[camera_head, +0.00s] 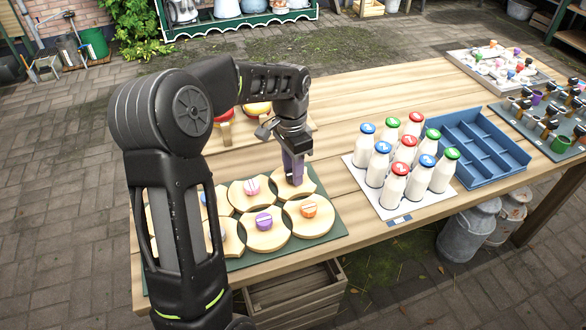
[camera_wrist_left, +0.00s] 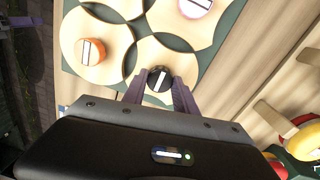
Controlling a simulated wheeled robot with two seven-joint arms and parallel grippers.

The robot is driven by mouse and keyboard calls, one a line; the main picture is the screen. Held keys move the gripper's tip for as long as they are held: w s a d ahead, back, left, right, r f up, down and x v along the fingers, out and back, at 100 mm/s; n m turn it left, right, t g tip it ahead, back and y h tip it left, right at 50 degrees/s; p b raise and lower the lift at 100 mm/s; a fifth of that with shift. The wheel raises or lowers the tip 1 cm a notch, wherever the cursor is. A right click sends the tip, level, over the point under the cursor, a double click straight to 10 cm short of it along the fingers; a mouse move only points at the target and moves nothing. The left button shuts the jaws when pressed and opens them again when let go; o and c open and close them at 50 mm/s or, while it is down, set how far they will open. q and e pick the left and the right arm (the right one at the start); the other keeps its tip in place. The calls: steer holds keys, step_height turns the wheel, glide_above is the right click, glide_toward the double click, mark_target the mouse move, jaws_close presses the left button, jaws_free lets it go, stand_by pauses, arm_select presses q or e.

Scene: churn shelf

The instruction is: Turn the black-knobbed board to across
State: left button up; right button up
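The black knob (camera_wrist_left: 160,78) with a white bar sits on a round, scalloped wooden board (camera_wrist_left: 182,66) in the left wrist view. The bar is slanted in that picture. In the head view the board (camera_head: 310,184) lies at the far right of the green mat (camera_head: 325,236); my gripper hides its knob. My left gripper (camera_head: 293,178) reaches down over this board. In the left wrist view its purple fingers (camera_wrist_left: 159,88) stand on either side of the black knob, seemingly with small gaps.
Neighbouring boards carry pink (camera_head: 252,186), purple (camera_head: 264,221) and orange (camera_head: 308,209) knobs, close against the black-knobbed board. Several milk bottles (camera_head: 395,185) stand on a white board to the right, beside a blue crate (camera_head: 515,158). Red and yellow rings (camera_head: 257,108) lie behind.

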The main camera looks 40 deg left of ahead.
arm_select(q)
jaws_close()
steer(key=shift+n, duration=0.4)
steer(key=n, duration=0.3)
steer(key=shift+n+b, duration=0.3)
steer(key=n, duration=0.9)
steer(key=shift+r+t, duration=0.1)
steer(key=shift+t, duration=0.2)
steer(key=n, duration=0.4)
steer(key=shift+s+n, duration=0.1)
steer(key=shift+n, duration=0.2)
